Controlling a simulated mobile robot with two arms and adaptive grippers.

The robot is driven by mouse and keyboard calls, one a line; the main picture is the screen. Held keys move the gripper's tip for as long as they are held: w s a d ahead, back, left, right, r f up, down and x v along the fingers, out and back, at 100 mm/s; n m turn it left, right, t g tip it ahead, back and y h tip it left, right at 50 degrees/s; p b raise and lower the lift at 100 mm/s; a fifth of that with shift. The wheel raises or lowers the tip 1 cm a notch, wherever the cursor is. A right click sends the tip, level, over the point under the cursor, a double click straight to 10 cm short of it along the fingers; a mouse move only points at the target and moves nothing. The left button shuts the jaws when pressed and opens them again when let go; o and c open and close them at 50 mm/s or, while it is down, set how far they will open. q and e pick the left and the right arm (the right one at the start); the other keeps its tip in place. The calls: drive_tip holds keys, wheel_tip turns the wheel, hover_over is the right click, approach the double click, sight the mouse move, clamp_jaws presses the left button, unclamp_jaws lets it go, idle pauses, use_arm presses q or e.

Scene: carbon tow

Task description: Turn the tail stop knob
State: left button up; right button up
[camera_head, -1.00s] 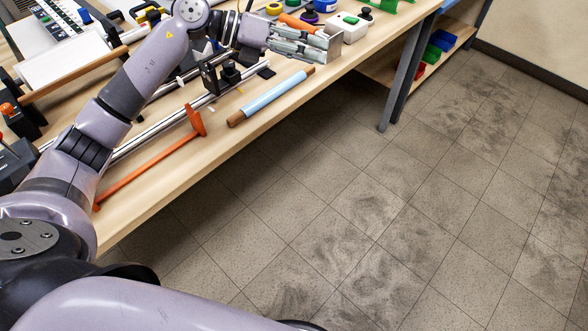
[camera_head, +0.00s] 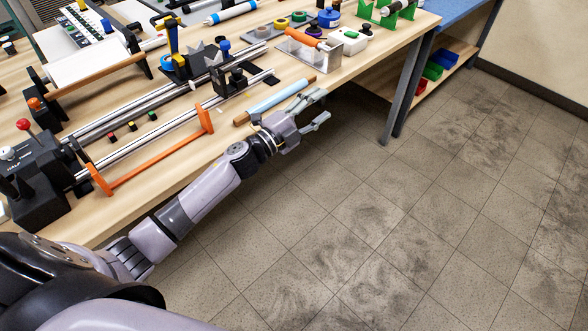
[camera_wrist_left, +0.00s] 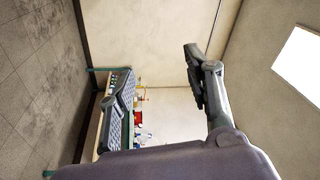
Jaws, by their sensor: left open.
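The machine's twin rails (camera_head: 145,100) run along the table. A black carriage (camera_head: 222,87) sits on them near their right end, with a dark round knob (camera_head: 237,73) on it that looks like the tail stop knob. A blue knob (camera_head: 225,45) shows behind it. My left gripper (camera_head: 320,108) is open and empty, out past the table's front edge, to the right of and nearer than the carriage. Its spread fingers (camera_wrist_left: 160,72) also show in the left wrist view, with no knob recognisable between them. My right gripper is not in view.
An orange bar frame (camera_head: 150,162) stands along the near side of the rails. A light blue roller (camera_head: 278,97) lies between carriage and table edge. A black headstock (camera_head: 40,175) with a red knob is at left. The floor (camera_head: 400,210) is clear.

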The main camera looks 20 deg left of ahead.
use_arm(q)
drive_tip(key=s+a+f+n+y, duration=0.1)
drive_tip(key=f+n+y, duration=0.1)
drive_tip(key=f, duration=0.4)
drive_tip(key=s+a+f+n+g+y, duration=0.1)
drive_tip(key=s+a+f+n+y, duration=0.1)
drive_tip(key=f, duration=0.4)
drive_tip(key=s+a+f+n+g+y, duration=0.1)
drive_tip(key=f+n+y, duration=0.1)
drive_tip(key=f+n, duration=0.2)
drive_tip(key=shift+s+a+f+p, duration=0.3)
drive_tip(key=shift+f, duration=1.15)
drive_tip(key=s+a+f+n+g+y, duration=0.1)
drive_tip(key=s+f+n+g, duration=0.2)
drive_tip(key=s+f, duration=0.8)
drive_tip(key=s+a+f+n+g+y, duration=0.25)
drive_tip(key=s+f, duration=0.45)
drive_tip(key=f, duration=0.7)
drive_tip(key=s+d+f+n+g, duration=0.1)
drive_tip(key=s+f+g, duration=0.2)
drive_tip(key=s, duration=0.8)
drive_tip(key=s+d+f+n+g, duration=0.1)
drive_tip(key=s+d+f+g, duration=0.1)
drive_tip(key=s+f, duration=0.5)
drive_tip(key=s+d+f+n+g, duration=0.1)
drive_tip(key=s+f+g, duration=0.3)
drive_tip(key=s, duration=1.2)
drive_tip(key=shift+d+f+n+h, duration=0.35)
drive_tip(key=shift+f+n, duration=0.2)
drive_tip(key=shift+f, duration=0.05)
